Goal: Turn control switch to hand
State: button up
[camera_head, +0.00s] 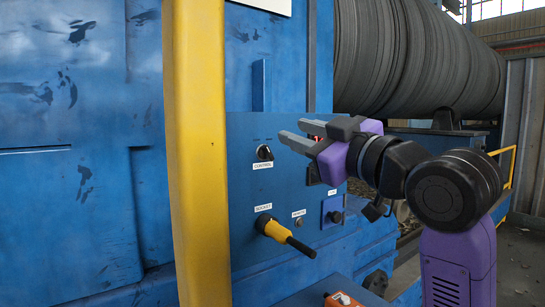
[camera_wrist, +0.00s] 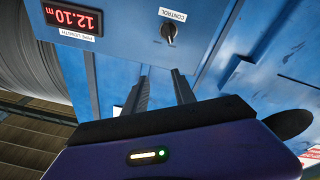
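The control switch (camera_head: 265,153) is a small black rotary knob on the blue panel, above a white "CONTROL" label (camera_head: 263,165). It also shows in the wrist view (camera_wrist: 169,33), near the top, beyond my fingertips. I cannot read the position markings around it. My gripper (camera_head: 291,130) is to the right of the knob and a little higher in the head view, with its fingers pointing left. In the wrist view its two fingers (camera_wrist: 160,84) are apart with nothing between them. They do not appear to touch the knob.
A yellow post (camera_head: 197,150) stands left of the panel. A small knob (camera_head: 336,216) is at lower right. A red pipe-length display (camera_wrist: 74,19) shows 12.10 m.

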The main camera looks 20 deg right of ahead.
jog(key=g, duration=0.2)
send_near(270, 152)
jog(key=w, duration=0.1)
jog(key=shift+n, duration=0.3)
jog(key=shift+p+x, duration=0.5)
jog(key=shift+x, duration=3.5)
jog(key=shift+a, duration=0.15)
grip_shut()
